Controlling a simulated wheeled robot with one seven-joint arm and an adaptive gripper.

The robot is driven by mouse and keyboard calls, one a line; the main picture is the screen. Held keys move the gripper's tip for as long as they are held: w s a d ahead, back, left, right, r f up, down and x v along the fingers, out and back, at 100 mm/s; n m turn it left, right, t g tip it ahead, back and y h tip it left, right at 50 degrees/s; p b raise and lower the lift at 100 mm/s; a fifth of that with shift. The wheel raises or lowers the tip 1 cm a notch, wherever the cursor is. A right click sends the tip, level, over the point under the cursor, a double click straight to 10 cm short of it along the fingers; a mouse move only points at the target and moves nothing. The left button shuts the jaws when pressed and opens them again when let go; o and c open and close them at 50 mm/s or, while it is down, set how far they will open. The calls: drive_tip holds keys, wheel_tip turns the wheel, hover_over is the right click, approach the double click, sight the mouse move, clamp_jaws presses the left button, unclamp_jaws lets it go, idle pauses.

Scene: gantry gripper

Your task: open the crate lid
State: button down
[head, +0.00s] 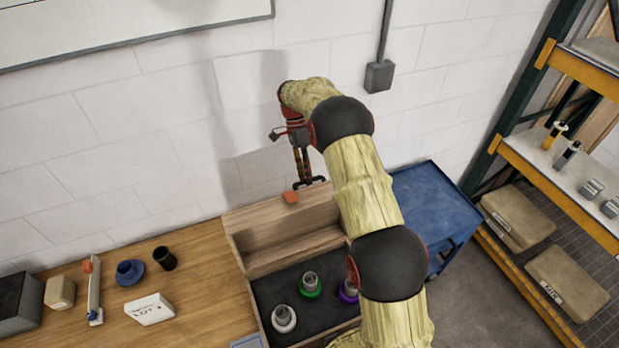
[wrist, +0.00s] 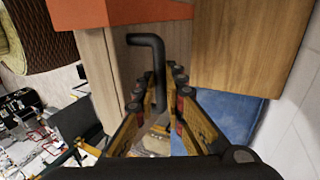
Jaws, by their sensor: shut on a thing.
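The wooden crate (head: 255,310) stands on the bench, and its dark interior shows. Its lid (head: 265,235) is raised at the back, standing up toward the wall. An orange tab (head: 290,197) sits at the lid's upper edge. My gripper (head: 304,180) is at that upper edge, shut on the black lid handle (head: 316,181). My arm hides the crate's right side.
Inside the crate stand parts with white (head: 284,319), green (head: 310,287) and purple (head: 347,292) bases. A blue cart (head: 430,205) stands to the right, before a shelf rack (head: 545,165). A white box (head: 150,309) and a blue part (head: 130,272) are on the bench at left.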

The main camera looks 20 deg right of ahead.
drive_tip(key=shift+g, duration=0.9)
drive_tip(key=shift+w+f, duration=1.5)
drive_tip(key=shift+w, duration=0.2)
drive_tip(key=c, duration=2.2)
unclamp_jaws()
drive_tip(key=shift+c, duration=0.2)
drive_tip(key=shift+o, duration=1.3)
drive_tip(key=shift+w+r+p, duration=0.15)
drive_tip(key=shift+w+p, duration=0.1)
drive_tip(key=shift+p, duration=0.05)
drive_tip(key=shift+o, duration=0.7)
drive_tip(key=shift+r, duration=0.15)
wheel_tip(320, 180, up, 10)
